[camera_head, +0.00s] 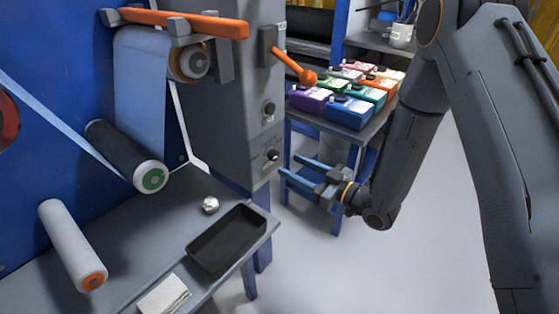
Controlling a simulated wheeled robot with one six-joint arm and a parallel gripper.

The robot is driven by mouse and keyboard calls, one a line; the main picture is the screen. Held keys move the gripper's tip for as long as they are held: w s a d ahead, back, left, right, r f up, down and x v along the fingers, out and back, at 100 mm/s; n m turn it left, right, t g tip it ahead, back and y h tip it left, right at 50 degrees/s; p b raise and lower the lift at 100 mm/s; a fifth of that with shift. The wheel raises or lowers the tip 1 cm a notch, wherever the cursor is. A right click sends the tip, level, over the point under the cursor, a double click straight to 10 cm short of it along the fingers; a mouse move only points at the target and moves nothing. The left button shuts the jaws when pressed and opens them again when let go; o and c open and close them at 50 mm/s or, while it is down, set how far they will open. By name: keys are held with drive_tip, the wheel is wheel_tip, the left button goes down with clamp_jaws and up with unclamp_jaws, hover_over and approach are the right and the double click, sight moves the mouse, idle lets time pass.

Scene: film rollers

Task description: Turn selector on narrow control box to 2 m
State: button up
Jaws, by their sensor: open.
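The narrow grey control box (238,110) stands upright at the centre-left. Its right-hand face carries a dark upper knob (268,108) and a dark lower knob (273,155), each with a small plate. The markings are too small to read, so I cannot tell which knob is the selector or where either points. My gripper (289,166) is open and empty. Its two blue-grey fingers point left, and in the picture their tips lie just right of and below the lower knob. They appear apart from it, though the depth gap is unclear.
An orange-handled lever (295,67) juts from the box above the knobs. Left are film rollers (128,155) and a grey bench with a black tray (228,240). Behind my gripper, a table holds several coloured boxes (348,111). Floor (350,265) below is clear.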

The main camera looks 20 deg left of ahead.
sight(277, 158)
drive_tip(key=x, duration=0.6)
drive_tip(key=c, duration=1.1)
